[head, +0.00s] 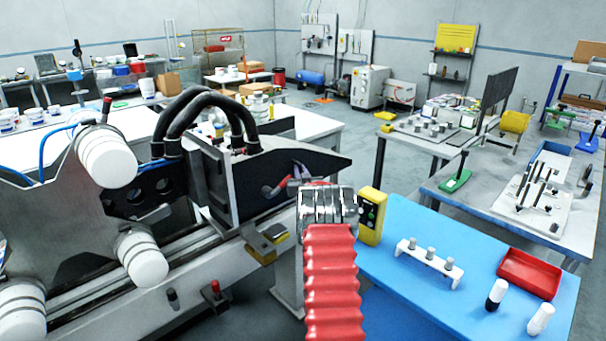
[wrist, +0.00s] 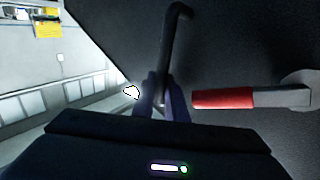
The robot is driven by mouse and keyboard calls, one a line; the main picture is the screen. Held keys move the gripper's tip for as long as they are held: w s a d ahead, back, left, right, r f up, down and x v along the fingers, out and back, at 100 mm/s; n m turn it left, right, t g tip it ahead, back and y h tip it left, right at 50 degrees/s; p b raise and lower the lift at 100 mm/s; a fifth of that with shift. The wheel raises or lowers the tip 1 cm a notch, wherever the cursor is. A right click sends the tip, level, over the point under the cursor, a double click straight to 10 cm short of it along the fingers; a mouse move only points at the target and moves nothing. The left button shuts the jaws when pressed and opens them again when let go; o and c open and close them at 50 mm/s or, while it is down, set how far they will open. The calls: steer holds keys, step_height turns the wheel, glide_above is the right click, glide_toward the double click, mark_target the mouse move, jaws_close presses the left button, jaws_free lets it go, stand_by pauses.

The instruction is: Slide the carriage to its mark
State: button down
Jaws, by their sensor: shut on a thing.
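The carriage (head: 235,178) is a dark boxy block with a pointed side plate and black hoses on top. It sits on a long pale bed with rails (head: 160,262). My gripper (head: 297,174) is at the carriage's near side, partly hidden in the head view by my own wrist. In the wrist view my gripper (wrist: 163,105) has its fingers shut on a bent black handle (wrist: 172,50) in front of the dark side panel (wrist: 255,40). A red-gripped lever (wrist: 224,99) lies just right of the fingers, apart from them. I cannot make out the mark.
A yellow and black block (head: 267,243) sits on the bed's front edge, with a small red-topped knob (head: 215,290) to its left. A yellow button box (head: 371,216) stands right of my wrist. The blue bench (head: 420,310) holds a red tray (head: 529,273) and a white peg rack (head: 430,262).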

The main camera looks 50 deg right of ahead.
steer(key=shift+s+d, duration=0.3)
steer(key=shift+d, duration=0.05)
steer(key=c, duration=2.1)
jaws_free()
steer(key=shift+o, duration=0.3)
steer(key=shift+w+a, duration=0.1)
steer(key=shift+w+a, duration=0.1)
steer(key=v, duration=1.4)
